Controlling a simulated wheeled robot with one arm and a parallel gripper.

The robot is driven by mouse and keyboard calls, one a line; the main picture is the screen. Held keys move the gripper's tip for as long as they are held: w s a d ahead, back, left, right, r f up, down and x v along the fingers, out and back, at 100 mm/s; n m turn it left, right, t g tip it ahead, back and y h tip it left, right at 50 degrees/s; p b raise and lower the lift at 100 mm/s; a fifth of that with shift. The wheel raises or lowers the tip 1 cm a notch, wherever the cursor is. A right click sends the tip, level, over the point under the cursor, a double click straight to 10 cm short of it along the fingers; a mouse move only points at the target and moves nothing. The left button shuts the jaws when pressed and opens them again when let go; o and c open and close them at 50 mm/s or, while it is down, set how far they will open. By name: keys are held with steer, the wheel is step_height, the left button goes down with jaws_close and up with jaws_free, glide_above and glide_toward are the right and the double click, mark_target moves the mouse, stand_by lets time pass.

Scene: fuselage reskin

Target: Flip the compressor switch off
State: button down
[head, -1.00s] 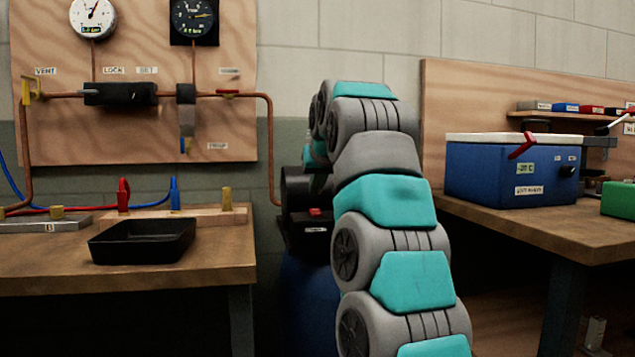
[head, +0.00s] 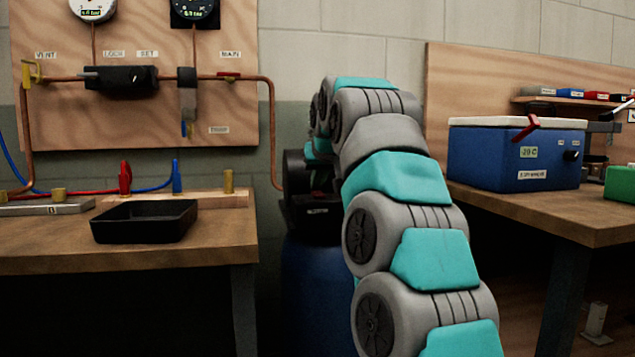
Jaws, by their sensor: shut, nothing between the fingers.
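The compressor stands on the floor between the two benches, with a black motor housing (head: 294,172) on top of a blue tank (head: 312,290). A small black switch box (head: 312,210) with a pale label sits on its front. The switch on top of the box looks dark, with only a faint reddish patch, so its position is hard to read. My grey and teal arm reaches up and over to the compressor, and its far end bends down behind the nearer links. My gripper is hidden there, close to the right of the switch box.
A left bench (head: 130,262) holds a black tray (head: 145,222) below a wooden panel (head: 225,130) with gauges, valves and copper pipe. A right bench (head: 560,215) carries a blue cold box (head: 490,160). My arm fills the gap between the benches.

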steer(key=shift+w+r+p, duration=0.1)
steer(key=shift+r+p, duration=0.1)
steer(key=shift+p, duration=0.25)
steer(key=shift+g+p, duration=0.3)
steer(key=shift+p, duration=0.35)
steer(key=shift+f+b, duration=0.35)
steer(key=shift+w+r, duration=0.15)
steer(key=shift+w, duration=0.05)
steer(key=shift+w+a+r+p, duration=0.2)
steer(key=shift+w+p, duration=0.2)
steer(key=shift+p, duration=0.45)
steer(key=shift+w, duration=0.15)
